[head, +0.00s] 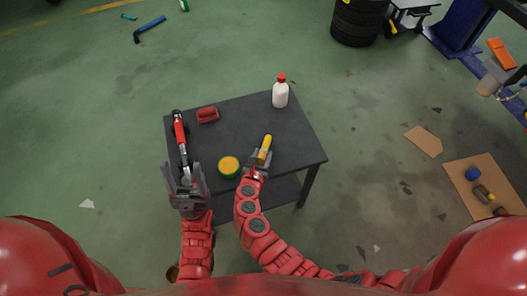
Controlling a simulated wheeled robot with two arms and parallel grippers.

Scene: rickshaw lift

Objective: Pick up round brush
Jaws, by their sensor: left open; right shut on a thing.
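My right gripper (260,158) is shut on a yellow-handled thing (266,143) near the front right of the dark table. Its lower end is hidden by the gripper, so I cannot tell for sure that it is the round brush. My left gripper (186,178) is open at the table's front left corner. It is close to the near end of a red and grey tool (180,132); I cannot tell whether they touch. A round green and yellow thing (229,166) sits on the table between my grippers.
The dark table (297,142) also holds a red block-like thing (208,115) and a white bottle with a red cap (280,93). The middle and right of its top are clear. Tires (357,22) stand behind; cardboard (483,185) lies on the floor at right.

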